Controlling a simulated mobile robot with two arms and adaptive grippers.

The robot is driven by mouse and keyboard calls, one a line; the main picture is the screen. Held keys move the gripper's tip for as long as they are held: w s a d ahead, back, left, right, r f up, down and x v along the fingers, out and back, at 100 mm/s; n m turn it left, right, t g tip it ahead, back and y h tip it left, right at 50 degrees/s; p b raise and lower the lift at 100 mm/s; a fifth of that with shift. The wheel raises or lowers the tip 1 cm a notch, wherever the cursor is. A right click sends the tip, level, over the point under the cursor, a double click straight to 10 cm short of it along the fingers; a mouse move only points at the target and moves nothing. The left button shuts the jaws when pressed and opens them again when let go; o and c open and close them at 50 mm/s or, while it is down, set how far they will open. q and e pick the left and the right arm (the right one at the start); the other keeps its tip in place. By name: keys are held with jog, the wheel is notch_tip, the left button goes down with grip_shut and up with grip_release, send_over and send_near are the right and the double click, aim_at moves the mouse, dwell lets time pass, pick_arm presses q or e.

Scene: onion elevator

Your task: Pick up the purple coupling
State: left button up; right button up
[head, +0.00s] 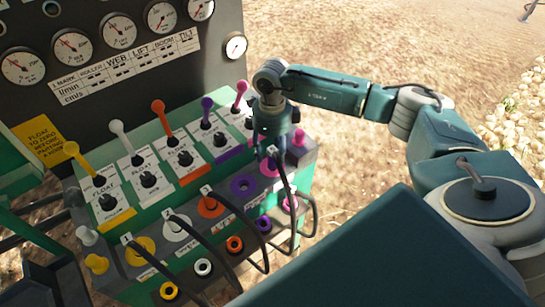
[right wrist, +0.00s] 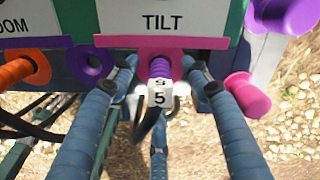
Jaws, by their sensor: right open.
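The purple coupling (right wrist: 160,67) has a ridged sleeve and a white tag marked 5 (right wrist: 160,92). In the right wrist view it sits at the pink plate under the TILT label, with a black hose hanging from it. My right gripper (right wrist: 162,88) is open, with one finger on each side of the coupling; whether either finger touches it I cannot tell. In the head view my right gripper (head: 275,150) is at the right end of the panel and mostly hides the coupling. My left gripper is not in view.
The purple port (head: 243,187) left of the coupling looks empty. A pink cap (right wrist: 247,93) is close beside my right finger. Levers (head: 240,96) stand above, before the gauge board (head: 120,60).

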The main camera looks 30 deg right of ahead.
grip_shut()
jog(key=shift+r, duration=0.2)
jog(key=shift+w+r, duration=0.1)
jog(key=shift+r, duration=0.2)
notch_tip(320, 180, up, 19)
jog(key=b, duration=0.4)
